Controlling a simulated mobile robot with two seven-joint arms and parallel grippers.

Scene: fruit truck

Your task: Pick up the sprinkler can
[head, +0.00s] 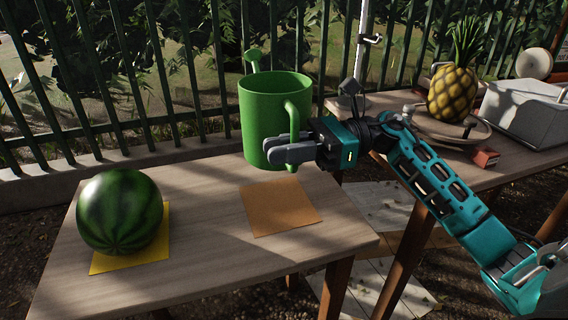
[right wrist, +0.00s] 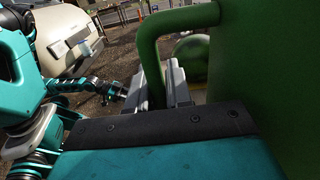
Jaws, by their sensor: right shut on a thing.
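The green sprinkler can (head: 262,115) is upright, with its spout (head: 252,60) up at the back and its handle (head: 298,110) on the right. My right gripper (head: 290,150) is shut on the handle near its lower part. In the right wrist view the handle (right wrist: 151,55) passes between the two fingers (right wrist: 165,85). The can appears raised over the wooden table's back edge, behind an empty orange mat (head: 279,207). In the right wrist view my left arm shows at the left, its gripper end (right wrist: 122,94) small and dark.
A watermelon (head: 120,211) sits on a yellow mat (head: 128,260) at the left of the table (head: 215,275). A second table at right holds a pineapple (head: 452,95) on a round board and a grey box (head: 522,112). A green fence (head: 160,80) runs behind.

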